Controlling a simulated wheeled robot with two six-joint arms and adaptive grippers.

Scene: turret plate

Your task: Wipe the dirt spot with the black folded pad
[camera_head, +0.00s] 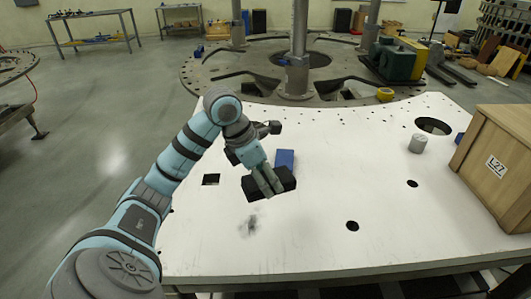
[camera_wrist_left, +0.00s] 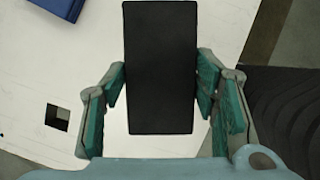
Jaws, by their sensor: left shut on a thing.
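My left gripper (camera_head: 268,186) is shut on the black folded pad (camera_head: 287,178) and holds it over the white plate (camera_head: 320,240). In the left wrist view the pad (camera_wrist_left: 160,70) is a dark rectangle between the two fingers of my left gripper (camera_wrist_left: 160,88). The dirt spot (camera_head: 249,227) is a grey smudge on the plate, just below the pad in the head view, and the two are apart in the picture. Whether the pad touches the plate, I cannot tell. My right gripper is not in view.
A blue block (camera_head: 284,159) lies behind the pad; it also shows in the left wrist view (camera_wrist_left: 62,7). A grey cylinder (camera_head: 418,143) and a wooden crate (camera_head: 497,165) stand at the right. The plate has several holes. Its front middle is clear.

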